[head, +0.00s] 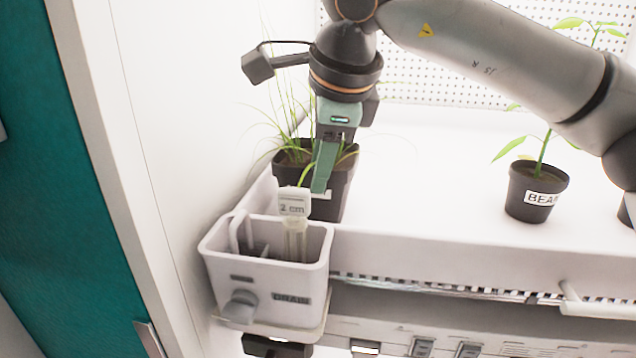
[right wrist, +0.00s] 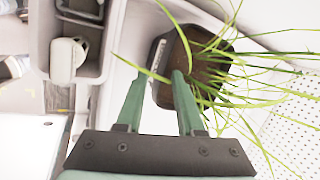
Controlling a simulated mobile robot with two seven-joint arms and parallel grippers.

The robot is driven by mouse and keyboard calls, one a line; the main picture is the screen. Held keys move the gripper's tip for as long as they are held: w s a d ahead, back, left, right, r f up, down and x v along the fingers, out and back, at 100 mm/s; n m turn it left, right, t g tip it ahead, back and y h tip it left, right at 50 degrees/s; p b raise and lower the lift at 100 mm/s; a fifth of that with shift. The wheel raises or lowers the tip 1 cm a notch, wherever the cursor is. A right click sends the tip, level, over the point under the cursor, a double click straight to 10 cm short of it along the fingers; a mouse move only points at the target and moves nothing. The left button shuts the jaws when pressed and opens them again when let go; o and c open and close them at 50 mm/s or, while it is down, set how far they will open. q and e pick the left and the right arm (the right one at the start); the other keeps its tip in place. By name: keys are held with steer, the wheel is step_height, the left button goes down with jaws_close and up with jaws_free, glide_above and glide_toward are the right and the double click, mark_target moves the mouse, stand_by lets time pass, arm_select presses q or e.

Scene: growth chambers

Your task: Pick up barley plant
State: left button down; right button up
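The grassy plant in a square black pot (head: 346,180) stands at the left end of the white shelf, behind the drain box. Its label is partly covered, so I cannot read its name. In the right wrist view the pot (right wrist: 185,85) shows dark soil and long thin green leaves. My right gripper (head: 322,186) points down at the pot's near side. Its green fingers are apart with a gap between them (right wrist: 148,68). In the right wrist view one finger overlaps the pot rim and the other lies outside it. Contact is unclear. My left gripper is not in view.
A potted bean plant (head: 537,192) stands to the right. The shelf (head: 430,190) between is clear. A white wall (head: 190,110) is close on the left.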

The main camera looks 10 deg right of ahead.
jaws_close()
stand_by(1.0)
steer(key=shift+r, duration=0.1)
